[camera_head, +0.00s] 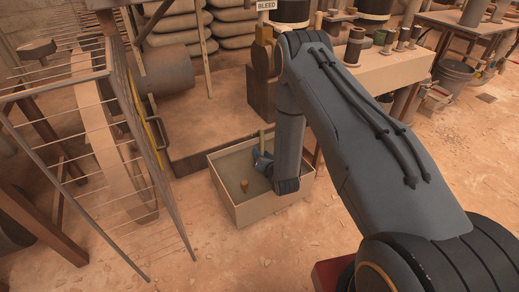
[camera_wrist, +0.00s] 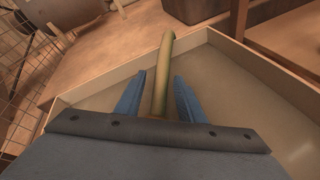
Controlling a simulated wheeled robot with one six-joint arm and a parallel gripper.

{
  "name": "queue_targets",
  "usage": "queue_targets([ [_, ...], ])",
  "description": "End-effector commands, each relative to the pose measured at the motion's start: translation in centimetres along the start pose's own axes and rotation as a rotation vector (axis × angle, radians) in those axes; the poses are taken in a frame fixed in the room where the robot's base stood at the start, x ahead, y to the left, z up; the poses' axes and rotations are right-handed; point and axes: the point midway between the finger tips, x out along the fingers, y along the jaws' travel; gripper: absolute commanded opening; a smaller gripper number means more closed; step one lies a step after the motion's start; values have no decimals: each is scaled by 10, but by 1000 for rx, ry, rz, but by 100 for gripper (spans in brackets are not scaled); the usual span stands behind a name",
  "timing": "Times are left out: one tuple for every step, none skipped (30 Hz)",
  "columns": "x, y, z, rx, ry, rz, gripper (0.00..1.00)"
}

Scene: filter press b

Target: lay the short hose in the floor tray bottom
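The floor tray (camera_head: 285,206) is a pale, shallow box on the sandy floor. Its rim also shows in the wrist view (camera_wrist: 85,88). The short hose (camera_head: 262,139) is a yellow-green tube that rises at the tray's back side. In the wrist view the hose (camera_wrist: 161,75) runs between my blue fingers and past their tips, its green far end overlapping the back rim. My gripper (camera_head: 262,158), also in the wrist view (camera_wrist: 159,80), is low inside the tray. Gaps show between the hose and both fingers. The hose's near end is hidden behind the gripper body.
A small amber piece (camera_head: 244,186) stands in the tray, left of my gripper. A wire-mesh frame (camera_head: 125,150) stands to the left. A low platform (camera_head: 195,125) lies behind the tray, and a bench (camera_head: 390,72) stands behind to the right.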

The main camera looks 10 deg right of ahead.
Motion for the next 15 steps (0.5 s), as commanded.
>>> queue_targets([
  [-14, 1, 2, 0, 3, -2, 35],
  [-20, 1, 2, 0, 2, -2, 35],
  [-28, 1, 2, 0, 3, -2, 35],
  [-34, 1, 2, 0, 2, -2, 35],
  [-39, 1, 2, 0, 2, -2, 35],
  [-46, 1, 2, 1, 3, -2, 35],
  [-50, 0, 2, 1, 2, -1, 35],
  [-54, 0, 1, 1, 2, -1, 35],
  [-58, 0, 1, 1, 2, -2, 35],
  [-61, 0, 1, 1, 2, -1, 35],
  [-64, 0, 1, 1, 1, -1, 35],
  [-66, 0, 0, 1, 1, -1, 35],
  [-68, 0, 1, 2, 1, -1, 35],
  [-68, 1, 1, 4, 2, -1, 35],
  [-69, 3, 2, 10, 5, 0, 35],
])
